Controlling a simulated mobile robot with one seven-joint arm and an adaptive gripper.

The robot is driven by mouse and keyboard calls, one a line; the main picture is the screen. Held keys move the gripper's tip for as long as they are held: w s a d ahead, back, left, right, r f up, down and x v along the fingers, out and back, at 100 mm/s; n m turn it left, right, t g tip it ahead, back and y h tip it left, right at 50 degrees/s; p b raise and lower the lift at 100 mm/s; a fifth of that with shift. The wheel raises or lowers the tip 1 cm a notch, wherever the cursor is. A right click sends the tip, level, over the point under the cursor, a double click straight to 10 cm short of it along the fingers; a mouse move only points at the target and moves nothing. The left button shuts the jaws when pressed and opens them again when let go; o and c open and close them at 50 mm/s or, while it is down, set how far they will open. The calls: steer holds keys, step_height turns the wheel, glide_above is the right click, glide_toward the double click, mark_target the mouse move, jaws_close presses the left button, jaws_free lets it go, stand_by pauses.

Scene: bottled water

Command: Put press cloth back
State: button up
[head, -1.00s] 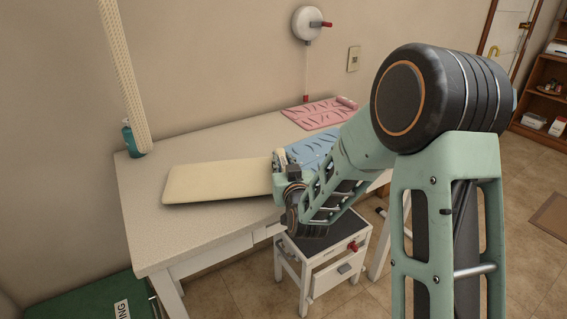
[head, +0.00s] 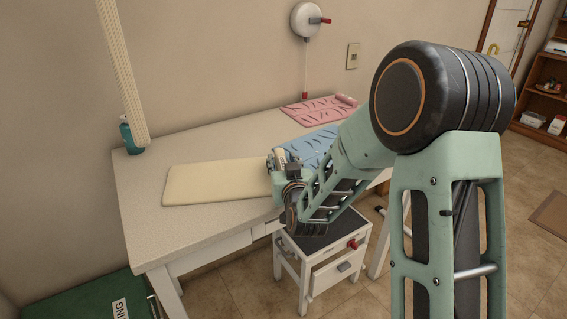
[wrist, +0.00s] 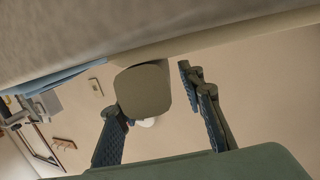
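Two patterned cloths lie on the table: a blue one (head: 315,146) near my gripper and a pink one (head: 312,112) with a rolled far edge at the back. I cannot tell which is the press cloth. My gripper (head: 277,157) is low at the front edge, between a cream pad (head: 215,182) and the blue cloth. In the wrist view, my gripper (wrist: 150,92) has its fingers apart, on either side of a rounded tan end (wrist: 142,92). A gap shows at the right finger; contact at the left is unclear. The blue cloth (wrist: 60,80) shows at left.
A speckled table (head: 145,215) stands against the wall. A small stool with a drawer (head: 335,275) is below its front edge. A teal bottle (head: 128,138) stands at the left back, by a hanging pale strip (head: 122,70). A green box (head: 75,300) is at lower left.

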steer(key=shift+r+p, duration=0.75)
steer(key=shift+p, duration=0.3)
steer(key=v, duration=0.3)
steer(key=b+v, duration=0.1)
steer(key=v, duration=0.5)
steer(key=shift+s+f+b, duration=0.15)
steer(key=shift+f+b, duration=0.15)
steer(key=b, duration=0.2)
steer(key=shift+s+d+r+b, duration=0.1)
steer(key=shift+s+d+b, duration=0.05)
steer(key=shift+s+b, duration=0.25)
steer(key=b+v, duration=0.1)
steer(key=b, duration=0.2)
steer(key=shift+s+r, duration=0.1)
steer(key=shift+s, duration=0.25)
